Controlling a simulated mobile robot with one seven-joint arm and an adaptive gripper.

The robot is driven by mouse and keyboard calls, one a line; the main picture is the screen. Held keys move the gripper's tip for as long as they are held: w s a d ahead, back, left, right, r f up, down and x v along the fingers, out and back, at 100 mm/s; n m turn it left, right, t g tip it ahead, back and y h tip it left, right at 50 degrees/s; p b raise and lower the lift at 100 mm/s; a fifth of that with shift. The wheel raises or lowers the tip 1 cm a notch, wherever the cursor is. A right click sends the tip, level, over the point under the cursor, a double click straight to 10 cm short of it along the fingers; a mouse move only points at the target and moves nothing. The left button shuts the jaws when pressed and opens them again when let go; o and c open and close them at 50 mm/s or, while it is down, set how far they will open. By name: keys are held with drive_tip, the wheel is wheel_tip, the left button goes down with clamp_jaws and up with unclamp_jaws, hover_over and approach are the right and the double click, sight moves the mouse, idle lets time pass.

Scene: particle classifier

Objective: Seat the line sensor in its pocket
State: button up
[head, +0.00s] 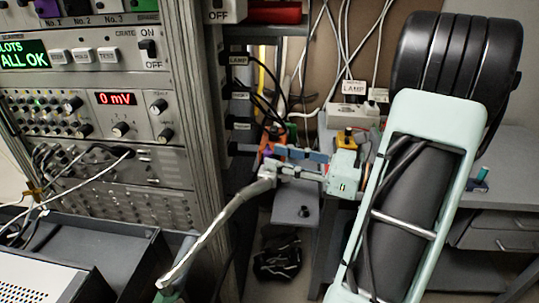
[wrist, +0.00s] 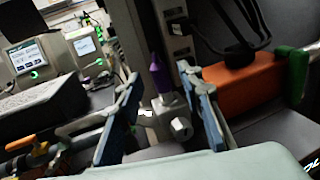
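My gripper (head: 274,164) reaches left from the pale green wrist in the head view. Its blue-padded fingers stand apart with a visible gap. In the wrist view my gripper (wrist: 160,82) frames a metal fitting (wrist: 178,125) with a purple pointed top (wrist: 158,75). The fitting lies between or behind the fingers; no clear contact shows. A silver braided hose (head: 215,228) rises from the lower left and ends by the fingertips in the head view. I cannot tell for certain which part is the line sensor, and its pocket cannot be made out.
An orange block (wrist: 237,85) with a green end lies right of the fingers in the wrist view. A lamp supply box (head: 352,116) and dark cables are behind. A grey shelf (head: 297,203) sits below my gripper.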

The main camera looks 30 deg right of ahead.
drive_tip(key=v, duration=0.8)
drive_tip(key=shift+s+d, duration=0.2)
drive_tip(key=shift+s, duration=0.05)
